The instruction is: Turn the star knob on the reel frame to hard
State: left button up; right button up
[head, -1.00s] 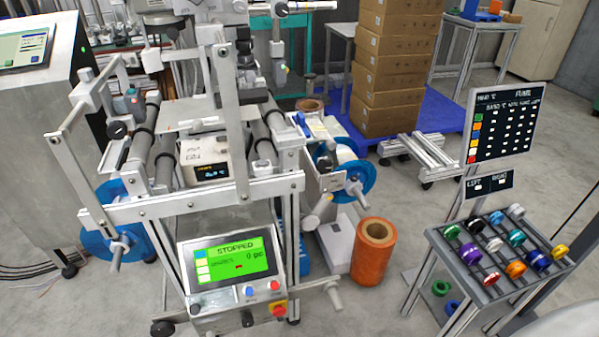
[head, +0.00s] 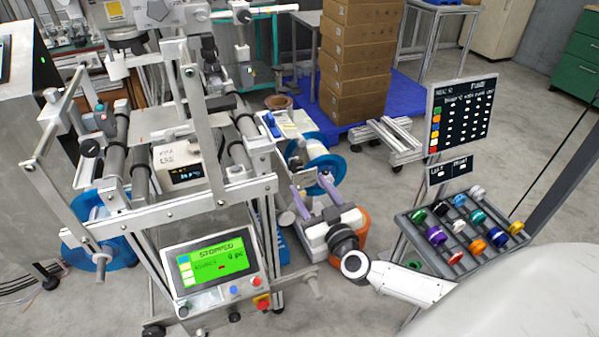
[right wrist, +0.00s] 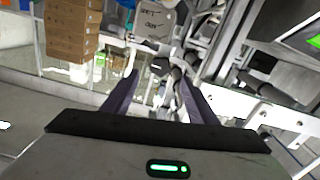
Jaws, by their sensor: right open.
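The reel frame (head: 215,197) stands at the left and middle of the head view. My right gripper (head: 308,183) is open and empty, low at the frame's right side, well apart from the knob. My left gripper is not in view.
A blue reel (head: 318,157) and an orange roll (head: 361,231) are close to my right gripper. A green-lit screen (head: 212,262) reads STOPPED. A rack of coloured spools (head: 415,225) stands right. Stacked boxes (head: 355,60) are behind.

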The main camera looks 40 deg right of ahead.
aim_at(297, 168)
jog(key=b+x, duration=0.1)
jog(key=x, duration=0.5)
jog(key=shift+w+f, duration=0.1)
jog(key=shift+w+d+b, duration=0.1)
jog(key=shift+w+b, duration=0.25)
jog(key=shift+w, duration=0.3)
jog(key=c, duration=1.1)
jog(key=shift+o, duration=0.2)
